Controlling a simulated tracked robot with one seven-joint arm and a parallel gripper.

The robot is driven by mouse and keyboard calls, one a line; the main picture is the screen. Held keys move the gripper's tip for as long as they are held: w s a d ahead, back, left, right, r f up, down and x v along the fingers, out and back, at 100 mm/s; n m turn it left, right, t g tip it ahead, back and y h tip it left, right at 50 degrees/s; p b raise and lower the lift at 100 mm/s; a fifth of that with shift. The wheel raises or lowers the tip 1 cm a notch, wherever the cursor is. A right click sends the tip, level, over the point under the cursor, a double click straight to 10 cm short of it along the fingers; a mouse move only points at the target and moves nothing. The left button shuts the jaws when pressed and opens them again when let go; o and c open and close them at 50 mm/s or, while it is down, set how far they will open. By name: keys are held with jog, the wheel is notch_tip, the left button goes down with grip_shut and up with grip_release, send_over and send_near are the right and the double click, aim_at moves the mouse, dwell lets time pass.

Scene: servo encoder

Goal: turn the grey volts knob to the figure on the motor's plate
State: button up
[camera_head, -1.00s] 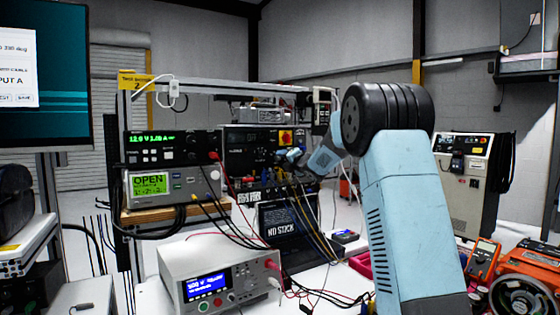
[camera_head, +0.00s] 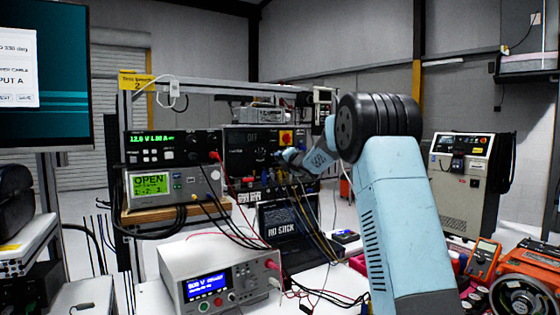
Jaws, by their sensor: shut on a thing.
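My gripper (camera_head: 280,157) is small in the camera view, at the front of a dark panel unit (camera_head: 233,150) on the bench rack. It is shut on what appears to be the grey volts knob, which my fingers hide. I cannot read the knob's pointer or scale. The unit's small display (camera_head: 252,138) seems to read OFF. No motor plate is readable in this view.
A supply (camera_head: 170,146) with green digits and a meter (camera_head: 172,184) reading OPEN stand left of the unit. Several cables hang below my gripper. A white instrument (camera_head: 235,272) stands in front. An orange machine (camera_head: 528,290) is at right.

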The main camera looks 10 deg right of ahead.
jog(key=shift+f, duration=0.1)
grip_shut()
jog(key=shift+a, duration=0.3)
jog(key=shift+d, duration=0.25)
jog(key=shift+d+m, duration=0.1)
jog(key=shift+m, duration=0.3)
jog(key=m, duration=0.6)
jog(key=shift+d+f+m, duration=0.1)
jog(key=shift+d+m, duration=0.1)
jog(key=shift+m, duration=0.1)
jog(key=m, duration=0.5)
jog(key=shift+f, duration=0.15)
jog(key=shift+f+m, duration=0.1)
jog(key=shift+m, duration=1.5)
jog(key=shift+a, duration=0.1)
